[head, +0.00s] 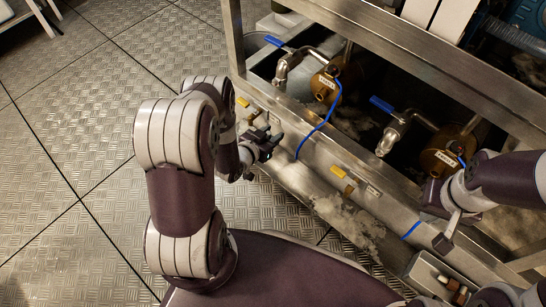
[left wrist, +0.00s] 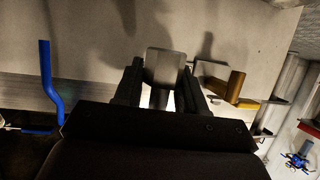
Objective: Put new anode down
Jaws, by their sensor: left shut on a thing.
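My left gripper (head: 270,146) is at the front of the metal frame, beside its lower rail. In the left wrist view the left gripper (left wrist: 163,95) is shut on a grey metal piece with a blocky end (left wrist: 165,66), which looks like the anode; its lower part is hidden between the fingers. In the head view this piece cannot be made out. My right gripper (head: 438,222) is at the right, close to the front rail; its fingers are too dark and small to tell whether they are open or shut.
Two brass housings, left (head: 324,86) and right (head: 441,155), sit inside the frame with blue-handled valves. A blue cable (head: 318,130) hangs over the front rail (head: 310,150). A small tray (head: 421,271) with parts is at the lower right. The plate floor (head: 70,150) is clear at left.

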